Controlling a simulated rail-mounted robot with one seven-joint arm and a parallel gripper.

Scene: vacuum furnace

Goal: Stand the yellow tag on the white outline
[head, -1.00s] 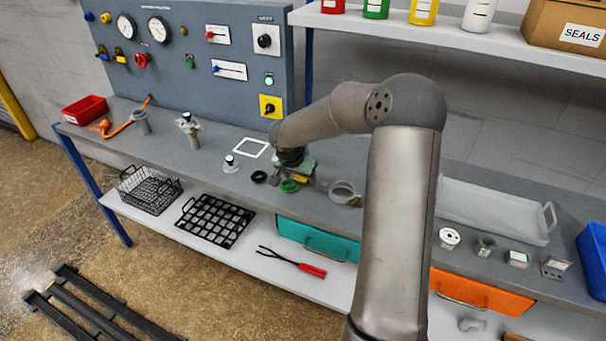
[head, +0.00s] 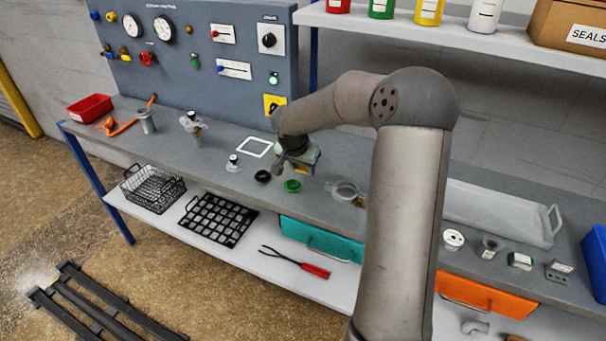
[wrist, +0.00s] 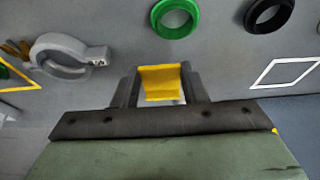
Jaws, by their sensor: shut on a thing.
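The yellow tag (wrist: 162,82) is between the two fingers of my gripper (wrist: 160,88) in the wrist view, and the fingers are shut on it. The white outline (head: 255,148) is a square on the grey bench top, left of my gripper. It also shows at the right of the wrist view (wrist: 284,73), apart from the tag, with its inside empty.
A green ring (head: 292,186) and a black ring (head: 262,176) lie near my gripper. A grey clamp ring (head: 345,190) lies to the right. A small white-based part (head: 233,163) stands left of the outline. The blue-grey gauge panel (head: 200,50) rises behind.

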